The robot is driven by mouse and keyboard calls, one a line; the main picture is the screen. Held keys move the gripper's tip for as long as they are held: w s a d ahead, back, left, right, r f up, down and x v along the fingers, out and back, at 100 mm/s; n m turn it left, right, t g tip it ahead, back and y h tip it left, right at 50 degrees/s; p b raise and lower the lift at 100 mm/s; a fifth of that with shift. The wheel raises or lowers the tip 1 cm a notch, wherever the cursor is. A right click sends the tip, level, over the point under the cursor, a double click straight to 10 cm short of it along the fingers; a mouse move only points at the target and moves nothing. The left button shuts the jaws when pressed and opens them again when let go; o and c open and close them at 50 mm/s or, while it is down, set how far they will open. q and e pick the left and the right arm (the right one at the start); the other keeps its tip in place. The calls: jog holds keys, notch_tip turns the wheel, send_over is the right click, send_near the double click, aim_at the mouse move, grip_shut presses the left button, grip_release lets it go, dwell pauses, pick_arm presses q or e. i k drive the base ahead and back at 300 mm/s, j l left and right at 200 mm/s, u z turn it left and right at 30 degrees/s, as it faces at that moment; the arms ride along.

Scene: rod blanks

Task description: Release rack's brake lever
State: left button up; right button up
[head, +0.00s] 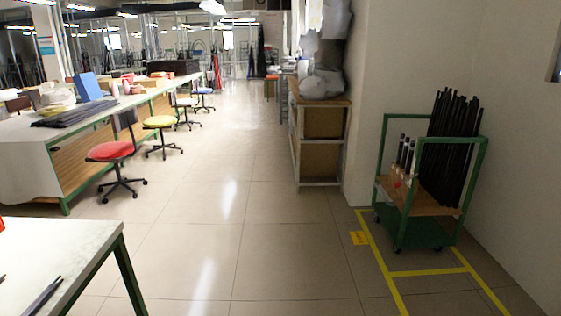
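The rack (478,152) is a green-framed wheeled cart by the right wall, some way off. Long black rods (452,140) stand upright in it, slightly fanned. Several pale rods with dark or white tops (405,150) stand at its left side. A wooden shelf (440,207) and a green base (425,233) show below. A small red spot (397,184) shows near the left side; I cannot tell whether it is the brake lever. No lever can be made out clearly. Neither of my grippers is in view.
A white-topped table (60,252) is at near left. A wooden cabinet (320,150) stands beyond the rack. A red stool (110,150) is left. The central tiled floor is clear.

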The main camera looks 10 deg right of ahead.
aim_at(398, 184)
jog(key=i+j, duration=0.1)
jog(key=i, duration=1.9)
jog(key=i+j+z, duration=0.15)
jog(key=i+z, duration=0.3)
jog(key=i+j+z, duration=0.25)
jog(key=i+z, duration=0.25)
jog(key=i+j+z, duration=0.65)
jog(key=j+z, duration=0.3)
jog(key=i+j+z, duration=0.15)
jog(key=j, duration=0.2)
jog(key=j+z, duration=0.15)
jog(key=j, duration=0.2)
jog(key=i, duration=0.05)
